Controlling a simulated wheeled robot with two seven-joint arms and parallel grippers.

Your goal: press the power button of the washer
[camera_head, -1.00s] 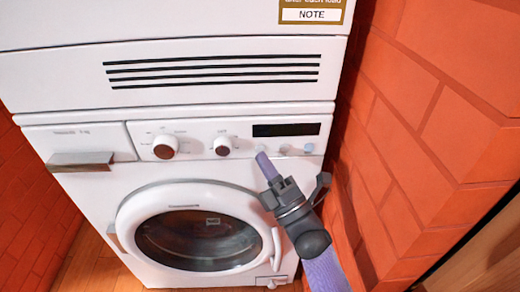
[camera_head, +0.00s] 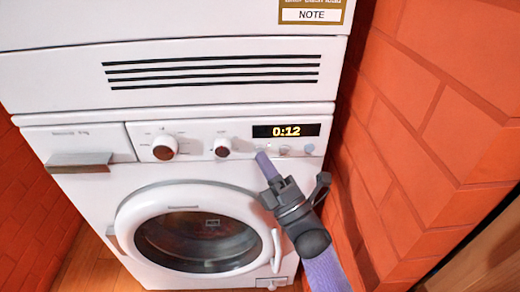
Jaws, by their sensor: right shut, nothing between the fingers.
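The white washer (camera_head: 80,200) stands ahead with its round door (camera_head: 200,240) shut. Its display (camera_head: 287,131) is lit and reads 0:12 in yellow. Below the display is a row of small round buttons, with a pale one (camera_head: 309,148) at the right end and another (camera_head: 284,149) left of it. My right gripper (camera_head: 261,155) is shut, with its fingertips at the left end of this row. The fingertips hide whatever lies behind them, and I cannot tell whether they touch the panel. My left gripper is not in view.
A drawer handle (camera_head: 80,162) juts out at the left. A white unit with dark vents (camera_head: 210,70) is above. An orange brick wall (camera_head: 440,110) stands close on the right.

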